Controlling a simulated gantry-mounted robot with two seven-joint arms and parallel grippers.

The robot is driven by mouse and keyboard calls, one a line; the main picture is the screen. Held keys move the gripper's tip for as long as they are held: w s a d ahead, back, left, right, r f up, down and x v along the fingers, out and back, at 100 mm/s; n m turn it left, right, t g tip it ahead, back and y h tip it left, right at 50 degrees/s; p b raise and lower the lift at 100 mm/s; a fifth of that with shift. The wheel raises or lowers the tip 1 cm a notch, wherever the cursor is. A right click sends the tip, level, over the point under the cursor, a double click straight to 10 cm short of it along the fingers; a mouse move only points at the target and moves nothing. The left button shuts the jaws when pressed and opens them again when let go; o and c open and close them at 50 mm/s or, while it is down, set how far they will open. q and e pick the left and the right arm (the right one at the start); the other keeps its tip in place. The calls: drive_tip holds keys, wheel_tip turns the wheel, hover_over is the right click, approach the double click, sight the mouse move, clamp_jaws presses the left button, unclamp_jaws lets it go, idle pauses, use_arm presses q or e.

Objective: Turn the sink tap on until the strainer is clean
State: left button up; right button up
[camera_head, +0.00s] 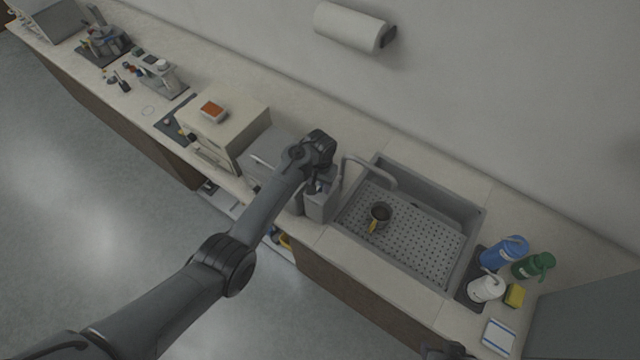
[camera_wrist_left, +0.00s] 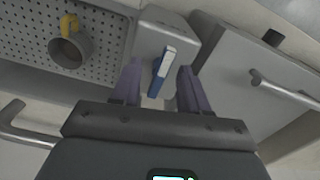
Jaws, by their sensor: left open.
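The sink (camera_head: 472,214) is a grey basin with a perforated floor. The strainer (camera_head: 380,214), a grey cup with a yellow handle and a dark inside, stands in it; it also shows in the left wrist view (camera_wrist_left: 72,50). The curved grey tap spout (camera_head: 372,162) rises at the sink's left end. No water shows. A blue-and-white lever (camera_wrist_left: 160,72) sits on a grey block (camera_head: 318,208) beside the sink. My left gripper (camera_wrist_left: 160,88) is open, its fingers on either side of the lever; contact is unclear. A dark part, probably of my right gripper (camera_head: 446,350), shows at the bottom edge.
A grey box with a bar handle (camera_wrist_left: 285,95) stands close beside the block. Blue (camera_head: 505,252), green (camera_head: 535,265) and white (camera_head: 486,288) bottles and a yellow sponge (camera_head: 515,296) are right of the sink. A paper roll (camera_head: 350,27) hangs on the wall.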

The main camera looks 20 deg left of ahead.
use_arm(q)
drive_tip(key=shift+f, duration=0.25)
drive_tip(key=shift+c, duration=0.3)
clamp_jaws()
